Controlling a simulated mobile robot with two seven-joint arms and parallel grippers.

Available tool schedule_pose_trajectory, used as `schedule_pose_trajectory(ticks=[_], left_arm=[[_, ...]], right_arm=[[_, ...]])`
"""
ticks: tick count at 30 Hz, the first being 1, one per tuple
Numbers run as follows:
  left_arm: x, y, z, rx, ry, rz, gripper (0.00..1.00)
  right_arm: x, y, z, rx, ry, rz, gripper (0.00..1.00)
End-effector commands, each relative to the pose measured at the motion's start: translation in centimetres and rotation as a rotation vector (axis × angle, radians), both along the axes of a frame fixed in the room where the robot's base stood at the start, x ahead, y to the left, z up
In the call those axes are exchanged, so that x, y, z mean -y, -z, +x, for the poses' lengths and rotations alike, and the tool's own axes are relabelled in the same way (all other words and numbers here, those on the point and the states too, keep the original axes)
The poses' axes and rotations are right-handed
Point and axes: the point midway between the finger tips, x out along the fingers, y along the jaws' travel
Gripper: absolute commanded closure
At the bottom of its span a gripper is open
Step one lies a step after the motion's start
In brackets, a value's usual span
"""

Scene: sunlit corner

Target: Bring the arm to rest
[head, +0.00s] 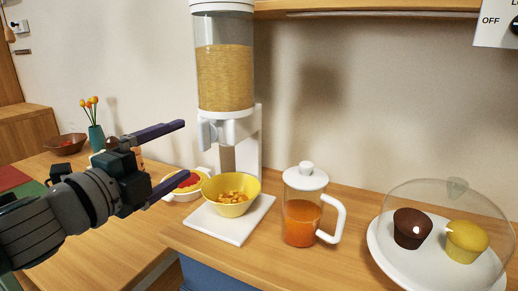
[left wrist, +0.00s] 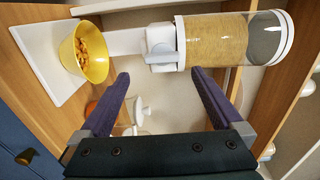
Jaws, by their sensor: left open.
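My left gripper (head: 184,152) comes in from the left of the head view, with its two purple fingers spread apart and nothing between them. It is in the air, left of the cereal dispenser (head: 225,75) and its white outlet. In the left wrist view the open fingers (left wrist: 164,83) point toward the dispenser (left wrist: 230,42). A yellow bowl (head: 231,197) with orange-brown cereal in it stands on the dispenser's white base (head: 218,227). The bowl also shows in the left wrist view (left wrist: 68,50). The lower finger is close to the bowl in the head view. My right gripper is not in view.
A glass jug (head: 301,222) of orange drink stands right of the bowl. A clear dome covers two muffins on a white plate (head: 385,268). A bowl with red contents (head: 185,196), a teal vase (head: 97,138) and a brown bowl (head: 66,150) are behind on the left. A shelf hangs above.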

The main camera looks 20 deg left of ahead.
Motion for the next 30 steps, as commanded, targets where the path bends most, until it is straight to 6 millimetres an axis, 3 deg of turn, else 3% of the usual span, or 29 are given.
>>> schedule_pose_trajectory(ticks=[15, 20, 23, 25, 30], left_arm=[[-0.2, 0.1, 0.0, -0.003, -0.003, -0.002, 0.0], [-0.4, -0.1, -0.9, -0.042, -0.084, -0.108, 0.0], [-0.5, 0.4, -2.8, -0.124, -0.22, -0.295, 0.0], [-0.2, 1.4, -5.1, -0.221, -0.339, -0.466, 0.0], [2.7, 4.6, -13.0, -0.531, -0.614, -0.844, 0.0]], right_arm=[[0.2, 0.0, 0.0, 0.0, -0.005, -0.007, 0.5], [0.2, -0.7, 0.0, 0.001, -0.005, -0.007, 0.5], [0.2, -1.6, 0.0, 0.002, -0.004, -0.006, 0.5], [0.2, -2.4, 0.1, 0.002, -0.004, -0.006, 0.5], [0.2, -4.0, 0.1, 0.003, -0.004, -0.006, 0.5]])
